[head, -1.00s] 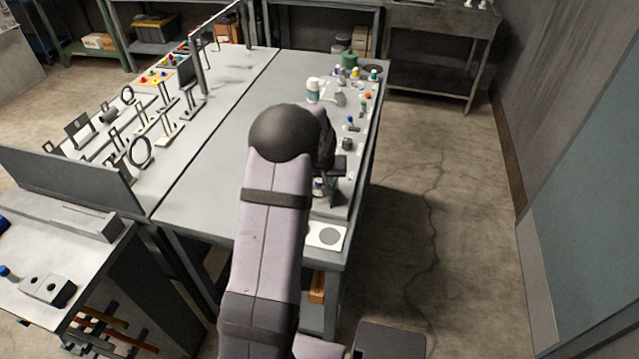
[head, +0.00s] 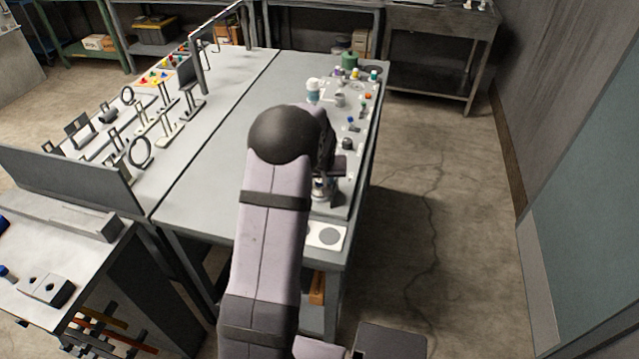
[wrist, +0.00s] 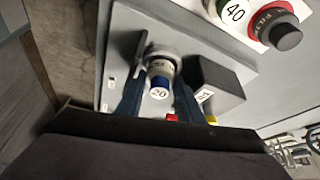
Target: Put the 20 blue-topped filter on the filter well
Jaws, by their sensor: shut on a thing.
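The filter (wrist: 159,77) has a pale body and a blue top marked 20. It shows in the wrist view between the two fingers of my gripper (wrist: 157,98), which is shut on it. A round grey fitting (wrist: 165,53), which looks like the filter well, shows right behind the filter's far end. I cannot tell whether the filter is inside it, touching it or just above it. In the head view my gripper (head: 324,190) is low over the near right part of the bench, mostly hidden by my arm.
A dark block (wrist: 218,82) stands close to the right finger in the wrist view. A green-ringed piece marked 40 (wrist: 234,13) and a red-ringed piece with a dark knob (wrist: 275,25) lie beyond. A white plate with a grey disc (head: 326,236) lies at the bench's near edge.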

